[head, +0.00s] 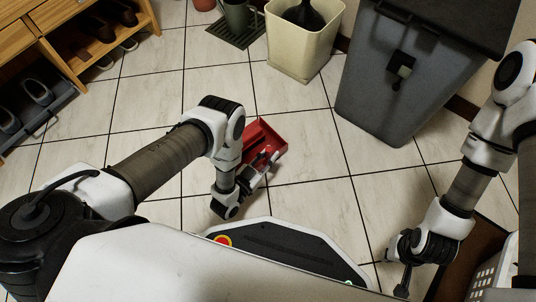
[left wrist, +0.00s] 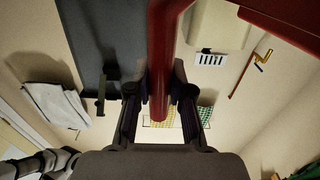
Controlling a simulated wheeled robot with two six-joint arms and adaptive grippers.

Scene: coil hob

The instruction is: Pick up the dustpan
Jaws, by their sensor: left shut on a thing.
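The red dustpan (head: 264,134) shows in the head view in front of the cream bin, partly hidden by my left arm and gripper. My left gripper (head: 268,168) is at the dustpan's near side. In the left wrist view the dustpan's red handle (left wrist: 161,60) runs down between the two fingers of my left gripper (left wrist: 160,105), which is shut on it. Whether the pan touches the floor is hard to tell. My right gripper (head: 403,283) hangs at the lower right, away from the dustpan; its finger opening is not clear.
A cream bin (head: 290,52) with a dark item in it and a large grey lidded bin (head: 385,105) stand behind. A wooden shoe rack (head: 75,45) is at the upper left. A watering can (head: 237,16) stands on a dark mat. The tiled floor on the left is clear.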

